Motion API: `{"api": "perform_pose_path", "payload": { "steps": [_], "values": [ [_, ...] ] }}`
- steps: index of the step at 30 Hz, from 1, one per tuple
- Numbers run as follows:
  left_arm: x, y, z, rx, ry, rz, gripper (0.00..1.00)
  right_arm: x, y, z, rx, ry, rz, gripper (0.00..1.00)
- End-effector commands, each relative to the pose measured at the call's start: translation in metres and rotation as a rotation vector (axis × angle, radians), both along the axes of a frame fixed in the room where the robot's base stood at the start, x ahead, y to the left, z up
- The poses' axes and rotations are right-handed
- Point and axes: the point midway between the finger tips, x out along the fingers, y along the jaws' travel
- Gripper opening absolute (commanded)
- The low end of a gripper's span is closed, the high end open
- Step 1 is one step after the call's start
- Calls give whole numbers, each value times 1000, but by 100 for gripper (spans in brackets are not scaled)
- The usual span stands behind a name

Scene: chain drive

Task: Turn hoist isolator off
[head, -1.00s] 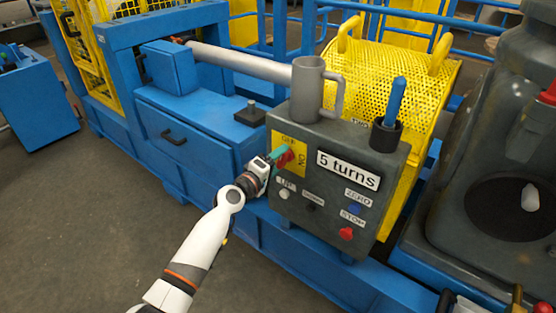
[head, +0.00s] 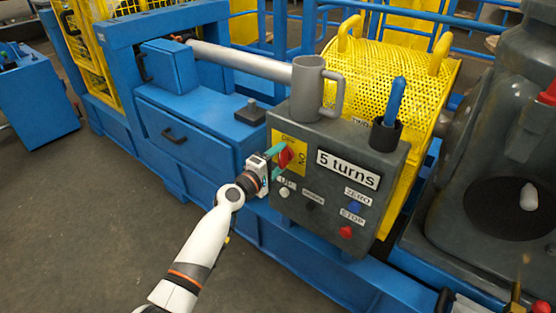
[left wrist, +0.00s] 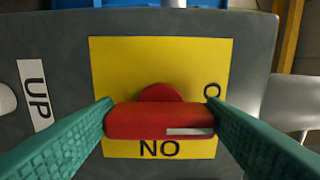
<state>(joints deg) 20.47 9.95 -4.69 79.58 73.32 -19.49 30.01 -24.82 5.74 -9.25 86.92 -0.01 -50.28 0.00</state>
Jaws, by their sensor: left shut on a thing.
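The red isolator handle (head: 286,157) sits on a yellow plate (head: 289,140) at the upper left of the grey control box. In the left wrist view the handle (left wrist: 160,121) lies level across the picture. The white mark on its right half points toward the partly hidden OFF label, while the ON label (left wrist: 158,148) is below it. My left gripper (head: 278,163) is shut on the handle, with one green finger at each end. Its fingers also show in the left wrist view (left wrist: 160,118). My right gripper is not in view.
The grey control box (head: 330,215) carries a "5 turns" sign (head: 348,171), a white UP button (head: 284,192), a blue ZERO button (head: 354,208) and a red STOP button (head: 346,232). A grey mug (head: 308,90) and a dark cup (head: 385,134) stand on top.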

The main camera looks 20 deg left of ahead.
Motion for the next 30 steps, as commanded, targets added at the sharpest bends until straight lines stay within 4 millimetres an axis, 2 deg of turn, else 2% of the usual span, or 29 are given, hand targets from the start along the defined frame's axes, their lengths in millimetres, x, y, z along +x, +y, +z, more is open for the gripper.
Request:
{"api": "perform_pose_path", "payload": {
  "steps": [1,5,16,21,30],
  "values": [
    [0,0,-2,-5,5,-1,67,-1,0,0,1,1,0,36],
    [0,0,-1,-3,3,-1,87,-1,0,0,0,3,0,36],
    [-6,2,0,-1,1,0,87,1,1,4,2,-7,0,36],
    [-32,12,-1,1,4,1,87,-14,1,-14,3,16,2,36],
    [-91,33,-2,0,4,0,87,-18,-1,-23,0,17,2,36]
  ]
}}
